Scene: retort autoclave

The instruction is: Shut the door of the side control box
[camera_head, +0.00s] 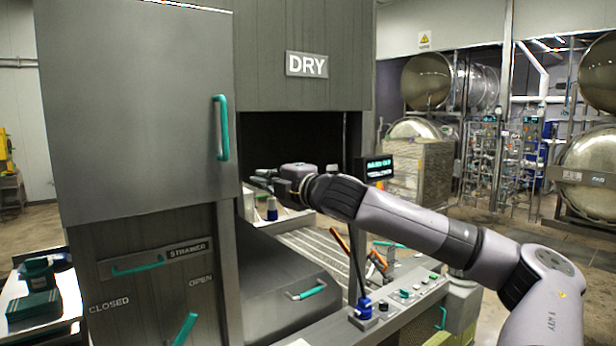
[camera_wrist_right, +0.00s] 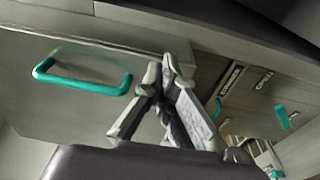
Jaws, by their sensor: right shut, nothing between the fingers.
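The large grey door (camera_head: 135,110) fills the upper left of the head view. It has a vertical teal handle (camera_head: 221,127) near its right edge. I cannot tell if the door is fully shut. My right gripper (camera_head: 258,183) is by the door's lower right edge, below and right of the handle, in front of a dark opening. In the wrist view the right gripper's fingers (camera_wrist_right: 160,78) are shut and empty. The teal handle (camera_wrist_right: 82,82) shows left of them, apart from them, on the grey door (camera_wrist_right: 60,110). My left gripper is not in view.
Below the door is a panel (camera_head: 150,285) marked CLOSED and OPEN, with teal handles. A slatted conveyor (camera_head: 325,250) runs into the DRY opening. A lever (camera_head: 350,258) and button console (camera_head: 405,298) stand nearer me. A side table (camera_head: 50,320) is at left.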

